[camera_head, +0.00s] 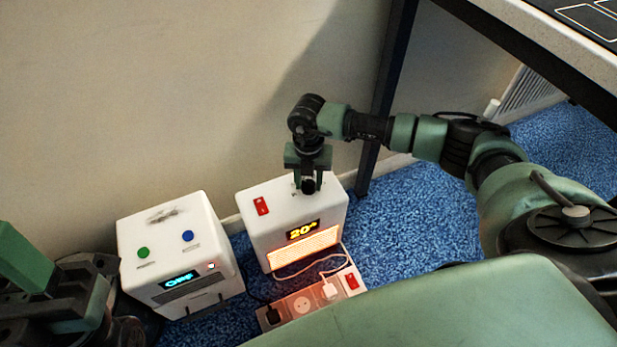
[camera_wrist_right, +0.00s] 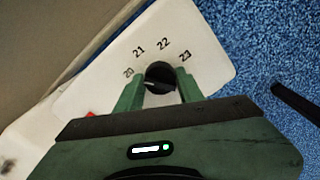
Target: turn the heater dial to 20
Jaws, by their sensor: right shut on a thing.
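The white heater (camera_head: 262,225) stands on the floor, its front grille glowing orange and its display (camera_head: 303,230) reading 20. Its black dial (camera_wrist_right: 160,76) is on the top face, with the numbers 20, 21, 22 and 23 in an arc around it in the right wrist view. A pale mark on the dial faces left, toward the 20 side. My right gripper (camera_head: 308,186) reaches down from above and is shut on the dial, with one finger on each side in the right wrist view (camera_wrist_right: 161,93). My left gripper does not show clearly; only parts of my left arm are at the lower left.
A white box (camera_head: 170,235) with green and blue buttons and a lit display stands left of the heater. A power strip (camera_head: 302,304) with plugs and a red switch lies in front. A dark table leg (camera_head: 385,95) rises behind right. Blue carpet is open on the right.

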